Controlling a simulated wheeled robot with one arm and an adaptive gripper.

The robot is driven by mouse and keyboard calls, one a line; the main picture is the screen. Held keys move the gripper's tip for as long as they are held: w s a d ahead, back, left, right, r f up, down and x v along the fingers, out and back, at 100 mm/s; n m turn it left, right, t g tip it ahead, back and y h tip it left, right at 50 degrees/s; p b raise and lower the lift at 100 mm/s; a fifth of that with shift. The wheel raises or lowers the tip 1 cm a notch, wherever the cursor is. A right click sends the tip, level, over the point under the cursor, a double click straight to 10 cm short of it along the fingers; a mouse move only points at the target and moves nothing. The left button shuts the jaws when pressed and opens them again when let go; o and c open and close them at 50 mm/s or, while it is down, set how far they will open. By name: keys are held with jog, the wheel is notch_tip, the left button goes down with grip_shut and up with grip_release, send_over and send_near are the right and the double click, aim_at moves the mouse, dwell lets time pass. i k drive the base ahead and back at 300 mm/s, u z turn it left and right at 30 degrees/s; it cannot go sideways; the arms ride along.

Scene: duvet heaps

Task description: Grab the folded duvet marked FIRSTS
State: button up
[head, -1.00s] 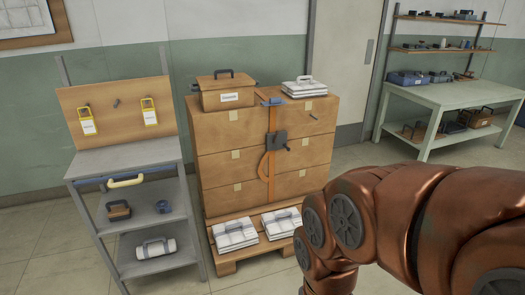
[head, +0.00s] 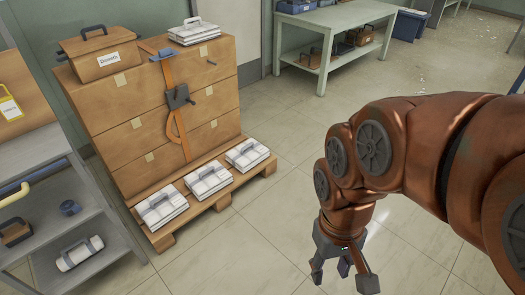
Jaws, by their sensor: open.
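Several white folded bundles with dark or grey handles are in the head view. Three lie in a row on the pallet's front edge: the left bundle (head: 161,207), the middle bundle (head: 208,179) and the right bundle (head: 247,155). Another folded bundle (head: 194,32) lies on top of the stacked cartons. No FIRSTS marking is readable on any of them at this size. My gripper (head: 343,274) is open and empty, pointing down over bare floor. It is to the right of and nearer than the pallet bundles, apart from them.
Strapped cartons (head: 115,120) stand on the wooden pallet (head: 222,194); a labelled lidded box (head: 100,55) is on top. A grey shelf rack (head: 82,208) stands close at left, holding a rolled white bundle (head: 80,253). A green table (head: 342,27) is behind. Floor right of the pallet is clear.

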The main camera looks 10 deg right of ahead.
aim_at(248, 154)
jog(key=i, duration=2.8)
jog(key=u, duration=0.6)
